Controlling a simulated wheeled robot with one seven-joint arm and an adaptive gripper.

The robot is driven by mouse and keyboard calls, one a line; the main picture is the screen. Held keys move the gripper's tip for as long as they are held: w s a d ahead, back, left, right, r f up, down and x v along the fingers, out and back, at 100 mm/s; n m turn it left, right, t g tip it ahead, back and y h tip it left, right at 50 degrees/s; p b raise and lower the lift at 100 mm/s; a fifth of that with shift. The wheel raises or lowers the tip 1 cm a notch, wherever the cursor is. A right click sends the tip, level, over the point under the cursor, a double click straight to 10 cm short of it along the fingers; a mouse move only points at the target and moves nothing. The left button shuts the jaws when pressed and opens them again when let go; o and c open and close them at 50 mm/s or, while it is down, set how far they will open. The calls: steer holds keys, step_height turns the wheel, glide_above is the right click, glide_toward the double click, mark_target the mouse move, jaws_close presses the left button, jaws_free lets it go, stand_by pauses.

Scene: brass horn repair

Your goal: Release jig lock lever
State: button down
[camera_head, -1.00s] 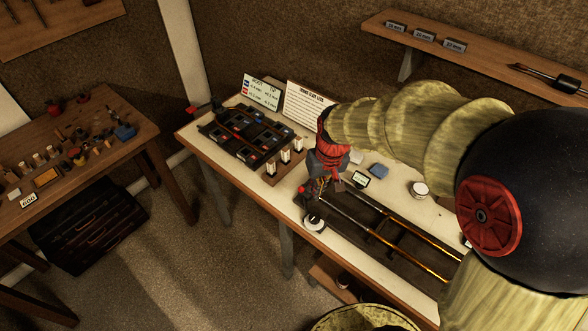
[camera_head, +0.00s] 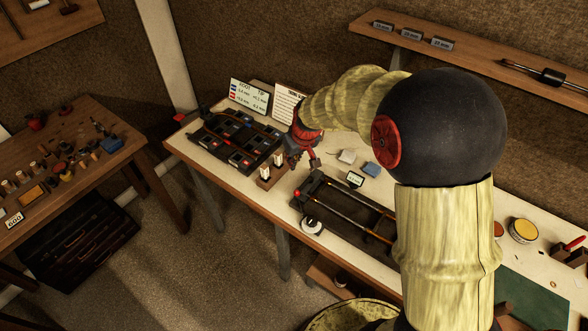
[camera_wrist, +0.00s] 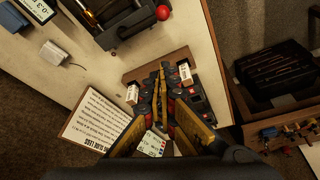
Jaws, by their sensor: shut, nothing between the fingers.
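The jig (camera_head: 325,196) is a dark frame with slide tubes, lying on the pale bench. A red ball knob (camera_head: 297,192), which looks like the lock lever's end, shows at its left end. In the wrist view the red knob (camera_wrist: 163,13) is at the top edge, beside the dark jig end (camera_wrist: 120,22). My gripper (camera_head: 294,163) is shut and empty, above the bench behind the jig's left end. In the wrist view its fingertips (camera_wrist: 161,70) meet over the small wooden stand, clear of the knob. The lever's shaft is hard to make out.
The wooden stand (camera_head: 266,183) with white-labelled pieces sits left of the jig. The dark parts tray (camera_head: 225,138) lies farther left. A small display (camera_head: 355,180), a blue block (camera_head: 371,169) and a round white item (camera_head: 312,226) are near the jig.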

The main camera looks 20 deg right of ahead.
mark_target(300, 189)
steer(key=shift+s+d+f+b, duration=0.1)
steer(key=shift+s+f+b, duration=0.1)
steer(key=shift+f, duration=1.25)
steer(key=shift+s+a+f+b, duration=0.1)
steer(key=shift+s+f, duration=0.05)
steer(key=shift+f, duration=1.3)
steer(key=shift+s+d+f+b, duration=0.1)
steer(key=shift+s+f+b, duration=0.1)
steer(key=shift+f, duration=1.25)
